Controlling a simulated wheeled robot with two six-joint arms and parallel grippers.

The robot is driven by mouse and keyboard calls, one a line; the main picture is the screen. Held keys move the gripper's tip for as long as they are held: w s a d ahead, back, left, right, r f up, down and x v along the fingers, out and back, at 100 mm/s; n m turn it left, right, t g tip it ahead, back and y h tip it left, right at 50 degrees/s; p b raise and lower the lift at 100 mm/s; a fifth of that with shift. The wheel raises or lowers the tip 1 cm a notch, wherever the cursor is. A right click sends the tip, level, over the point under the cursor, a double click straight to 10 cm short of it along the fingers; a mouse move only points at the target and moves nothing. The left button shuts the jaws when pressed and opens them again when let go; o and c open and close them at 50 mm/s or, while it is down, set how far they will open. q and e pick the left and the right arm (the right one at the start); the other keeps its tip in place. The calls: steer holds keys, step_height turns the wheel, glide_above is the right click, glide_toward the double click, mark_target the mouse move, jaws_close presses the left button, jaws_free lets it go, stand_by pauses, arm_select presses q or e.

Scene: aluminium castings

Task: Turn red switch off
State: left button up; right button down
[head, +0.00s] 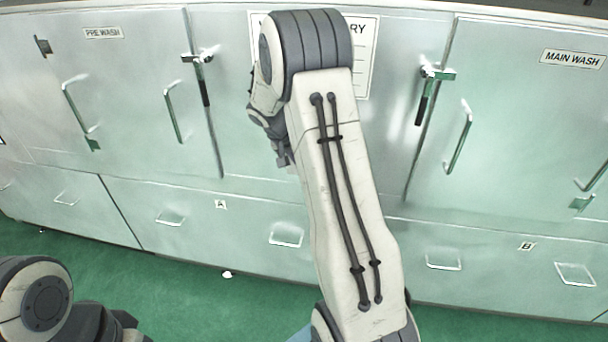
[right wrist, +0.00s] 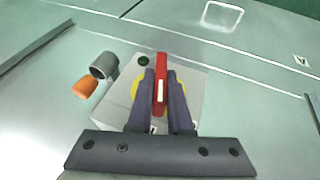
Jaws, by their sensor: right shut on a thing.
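The red switch (right wrist: 161,66) is a narrow red bar with a pale stripe, mounted on a yellow disc (right wrist: 136,90) on a light grey box (right wrist: 203,92). In the right wrist view my right gripper (right wrist: 161,88) has its two dark fingers shut on the red bar, one on each side. The bar points roughly up and down in that view. In the head view my right arm hides the switch and its box. Only the lower left part of my left arm shows in the head view, and its gripper is out of the picture.
A grey cylinder with an orange end (right wrist: 84,88) and a dark round knob (right wrist: 143,60) sit beside the switch. Metal cabinets with PRE WASH (head: 103,33) and MAIN WASH (head: 572,58) labels, protruding handles and latches (head: 428,90) line the wall.

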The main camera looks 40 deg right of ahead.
steer(key=shift+w+a+f+g+h+b, duration=0.15)
steer(key=shift+f+g+h+b, duration=0.15)
steer(key=shift+g+h+b, duration=0.4)
steer(key=shift+n+g+h+b, duration=0.5)
steer(key=shift+g+h+b, duration=0.3)
steer(key=shift+h, duration=0.1)
steer(key=g+h+b, duration=0.1)
steer(key=h, duration=0.1)
steer(key=n+g+h, duration=0.1)
steer(key=g, duration=0.1)
steer(key=shift+w+a+f+h+b, duration=0.1)
steer(key=shift+f+h+b, duration=0.05)
steer(key=shift+h+b, duration=0.25)
arm_select(q)
step_height(320, 180, down, 8)
steer(key=b, duration=0.1)
steer(key=shift+r+b, duration=0.2)
steer(key=shift+b, duration=0.1)
arm_select(e)
steer(key=n+g+h, duration=0.1)
steer(key=g+h, duration=0.1)
steer(key=h, duration=0.1)
steer(key=shift+n, duration=0.4)
steer(key=shift+g+h, duration=0.3)
steer(key=c, duration=0.8)
jaws_free()
steer(key=shift+c, duration=0.2)
